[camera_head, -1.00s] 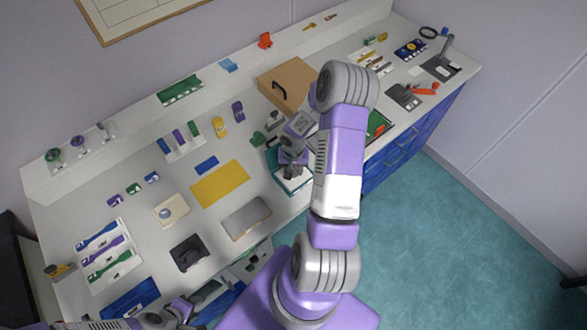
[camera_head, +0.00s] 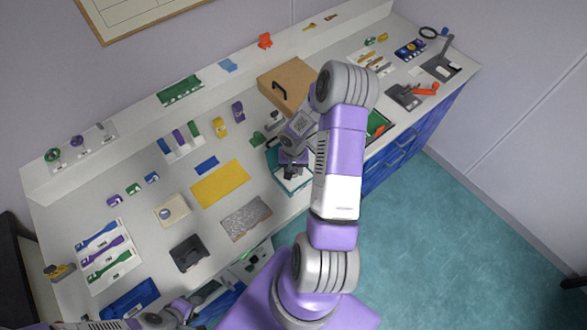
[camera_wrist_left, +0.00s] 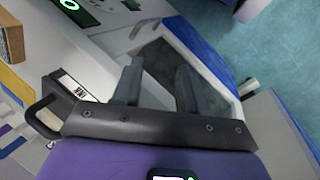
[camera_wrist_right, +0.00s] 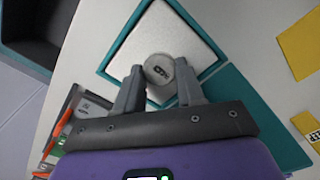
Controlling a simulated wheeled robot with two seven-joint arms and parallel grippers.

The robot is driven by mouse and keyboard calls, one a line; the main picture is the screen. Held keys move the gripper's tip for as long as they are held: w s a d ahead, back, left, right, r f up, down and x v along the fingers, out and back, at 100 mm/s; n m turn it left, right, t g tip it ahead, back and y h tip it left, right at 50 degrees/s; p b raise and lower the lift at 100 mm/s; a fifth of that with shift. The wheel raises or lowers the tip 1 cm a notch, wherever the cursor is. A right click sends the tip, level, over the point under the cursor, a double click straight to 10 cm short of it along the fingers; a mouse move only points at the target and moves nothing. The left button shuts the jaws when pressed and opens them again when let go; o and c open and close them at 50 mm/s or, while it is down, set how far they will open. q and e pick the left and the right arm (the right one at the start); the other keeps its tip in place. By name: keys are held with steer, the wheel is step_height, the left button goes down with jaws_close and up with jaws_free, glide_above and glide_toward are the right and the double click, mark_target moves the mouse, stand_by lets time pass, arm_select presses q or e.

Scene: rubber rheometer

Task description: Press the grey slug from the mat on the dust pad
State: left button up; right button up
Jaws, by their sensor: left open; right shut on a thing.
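The grey slug (camera_wrist_right: 158,68) is a round, pale grey disc with a dark mark on its face. My right gripper (camera_wrist_right: 158,88) is shut on it, a finger on each side. The slug is over the white pad (camera_wrist_right: 178,28) in a teal frame, which I take for the dust pad. I cannot tell whether slug and pad touch. In the head view my right arm partly hides the teal frame (camera_head: 272,158). My left gripper (camera_wrist_left: 157,72) is open and empty. In the head view it (camera_head: 188,303) is low, by the bench's front edge.
A yellow mat (camera_head: 220,184), a speckled grey plate (camera_head: 245,217) and a black block (camera_head: 188,253) lie left of the teal frame. A brown box (camera_head: 286,84) stands behind it. The white bench top is bare between the small items.

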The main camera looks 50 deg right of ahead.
steer(key=shift+r+p, duration=2.45)
steer(key=shift+r, duration=1.05)
